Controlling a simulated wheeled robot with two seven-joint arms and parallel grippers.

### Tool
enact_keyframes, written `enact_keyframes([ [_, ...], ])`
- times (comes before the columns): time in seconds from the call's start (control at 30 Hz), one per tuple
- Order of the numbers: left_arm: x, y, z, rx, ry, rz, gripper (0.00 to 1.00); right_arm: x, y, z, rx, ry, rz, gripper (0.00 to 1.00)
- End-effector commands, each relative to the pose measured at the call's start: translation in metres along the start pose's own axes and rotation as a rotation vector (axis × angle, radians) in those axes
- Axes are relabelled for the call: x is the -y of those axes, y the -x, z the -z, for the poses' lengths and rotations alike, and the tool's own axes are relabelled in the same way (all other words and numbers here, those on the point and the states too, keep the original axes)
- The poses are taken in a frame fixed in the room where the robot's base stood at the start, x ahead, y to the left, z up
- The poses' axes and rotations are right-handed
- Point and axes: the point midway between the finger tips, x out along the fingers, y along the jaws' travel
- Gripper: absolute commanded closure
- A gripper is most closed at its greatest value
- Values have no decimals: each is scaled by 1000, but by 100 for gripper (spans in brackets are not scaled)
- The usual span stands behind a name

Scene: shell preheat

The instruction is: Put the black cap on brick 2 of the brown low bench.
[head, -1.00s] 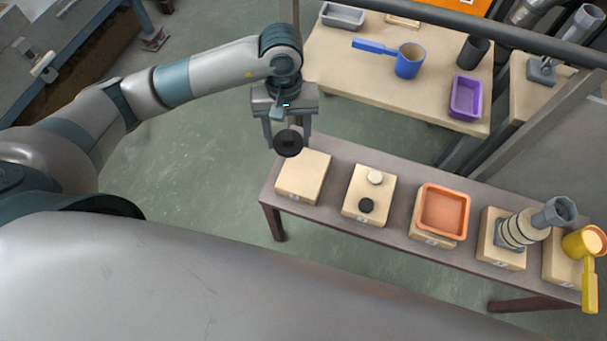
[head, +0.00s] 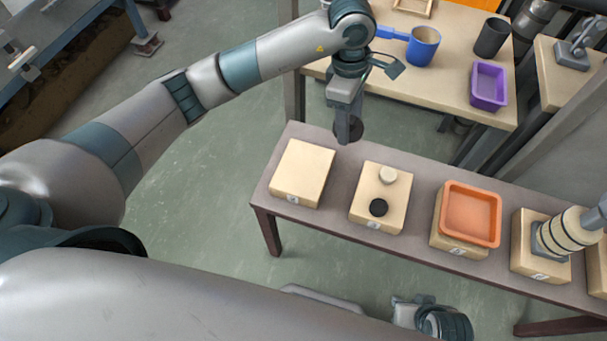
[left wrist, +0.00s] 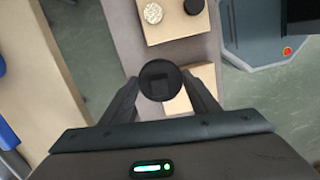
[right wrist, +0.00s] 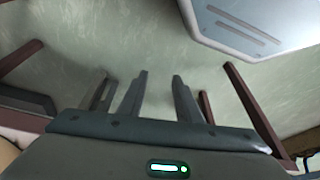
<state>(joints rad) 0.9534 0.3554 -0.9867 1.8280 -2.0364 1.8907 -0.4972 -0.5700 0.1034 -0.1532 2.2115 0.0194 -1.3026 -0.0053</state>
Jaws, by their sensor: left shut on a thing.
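My left gripper (head: 348,132) is shut on a round black cap (head: 357,130), held at the far edge of the brown low bench (head: 335,150), near the leftmost brick (head: 303,170). In the left wrist view the cap (left wrist: 158,80) sits between the fingertips. The leftmost brick is bare on top. The second brick from the left (head: 397,205) carries a pale round piece (head: 388,175) and a black disc (head: 379,207). The brick labels are too small to read. My right gripper (right wrist: 160,82) is open and empty above the floor.
Farther along the bench are an orange tray (head: 470,214) on a brick and a ringed pale stack (head: 563,232) on another. Behind stands a table with a blue ladle (head: 423,45), a dark cup (head: 491,38) and a purple tray (head: 488,86). Grey posts rise behind the bench.

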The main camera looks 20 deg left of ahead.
Motion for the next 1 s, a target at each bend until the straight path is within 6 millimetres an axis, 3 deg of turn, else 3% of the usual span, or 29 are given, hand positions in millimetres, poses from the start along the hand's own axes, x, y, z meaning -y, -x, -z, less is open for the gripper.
enact_keyframes([
  [0.23, -8, -7, -9, 6, 93, -6, 67, 0, 20, 4, -18, 0, 1, 69],
  [0.63, -7, -7, -8, 6, 98, -6, 67, 0, 22, 4, -17, 0, 1, 69],
  [0.87, 6, -17, 9, 6, 98, -3, 67, -2, 24, 2, -1, -1, -4, 69],
  [1.0, 22, -29, 30, 6, 100, -3, 67, -4, 26, 0, 14, -2, -11, 69],
])
